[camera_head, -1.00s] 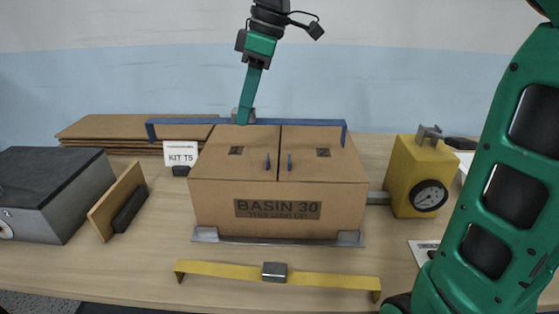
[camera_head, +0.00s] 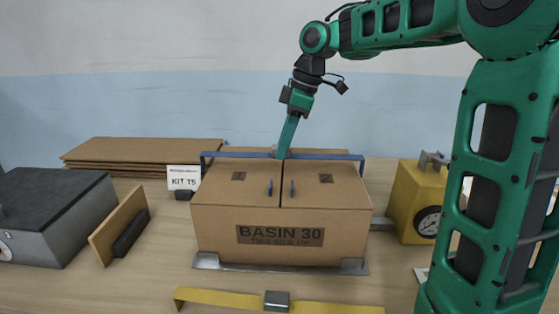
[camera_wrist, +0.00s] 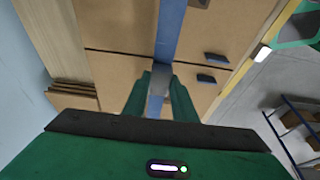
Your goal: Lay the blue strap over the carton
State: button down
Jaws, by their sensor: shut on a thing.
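The blue strap (camera_head: 230,154) is a long bar with ends bent down. It spans the rear part of the carton top, its ends reaching past both sides. My gripper (camera_head: 279,151) is shut on the grey buckle at its middle; in the wrist view the strap (camera_wrist: 171,32) runs away from between the fingers (camera_wrist: 160,88). The brown carton (camera_head: 225,228), marked BASIN 30, stands with its top flaps closed and two small blue tabs on top. I cannot tell whether the strap touches the carton top.
A yellow strap (camera_head: 230,300) with a grey buckle lies in front of the carton. A yellow gauge block (camera_head: 407,180) stands right. A grey box (camera_head: 60,205) and an upright board (camera_head: 113,226) stand left. Flat cardboard (camera_head: 120,152) and a KIT T5 card (camera_head: 184,178) are behind left.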

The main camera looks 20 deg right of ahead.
jog(key=shift+d+f, duration=0.1)
jog(key=shift+f, duration=2)
jog(key=c, duration=1.5)
grip_release()
jog(key=shift+f, duration=0.1)
jog(key=shift+o, duration=0.2)
jog(key=v, duration=1.2)
jog(key=shift+s, duration=0.1)
